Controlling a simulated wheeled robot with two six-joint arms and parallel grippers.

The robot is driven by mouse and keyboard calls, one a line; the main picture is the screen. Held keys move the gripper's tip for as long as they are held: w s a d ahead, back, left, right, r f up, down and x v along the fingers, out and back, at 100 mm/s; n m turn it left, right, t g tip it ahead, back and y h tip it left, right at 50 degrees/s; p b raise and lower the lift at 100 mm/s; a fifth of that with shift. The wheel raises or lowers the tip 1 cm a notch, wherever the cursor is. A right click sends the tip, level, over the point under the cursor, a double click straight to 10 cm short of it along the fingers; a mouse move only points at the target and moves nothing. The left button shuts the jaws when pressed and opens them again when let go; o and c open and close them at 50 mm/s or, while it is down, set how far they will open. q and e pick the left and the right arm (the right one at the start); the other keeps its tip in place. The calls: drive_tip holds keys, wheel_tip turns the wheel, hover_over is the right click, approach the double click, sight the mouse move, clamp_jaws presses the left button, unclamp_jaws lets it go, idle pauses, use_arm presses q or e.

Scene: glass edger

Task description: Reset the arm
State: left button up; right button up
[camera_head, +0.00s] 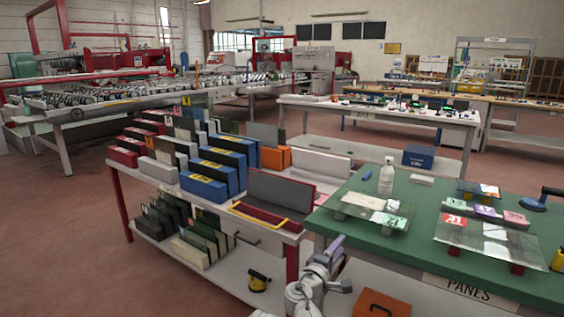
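My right arm comes up from the bottom edge, just right of the middle. Its grey end and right gripper (330,262) are in front of the near corner of the green table (342,247), beside the shelf rack. The gripper is small and seen at an angle, so I cannot tell whether its fingers are open or shut. I see nothing clearly held in it. My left gripper is not in view.
A rack (119,178) with several coloured bins stands left of the arm. A white bottle (386,178) and glass panes (488,240) are on the green table.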

drive_tip(key=s+m+g+y+p, duration=0.3)
drive_tip(key=s+m+g+p, duration=0.45)
drive_tip(key=s+p, duration=0.7)
drive_tip(key=s+a+r+g+y+p, duration=0.3)
drive_tip(key=s+a+g+y+p, duration=0.2)
drive_tip(key=s+a+p, duration=0.5)
drive_tip(key=s+g+p, duration=0.1)
drive_tip(key=s+g, duration=0.1)
drive_tip(key=shift+s+r+g+y, duration=0.2)
drive_tip(key=shift+r+g+y, duration=0.15)
drive_tip(key=shift+y, duration=0.05)
drive_tip(key=shift+a, duration=0.1)
idle(0.4)
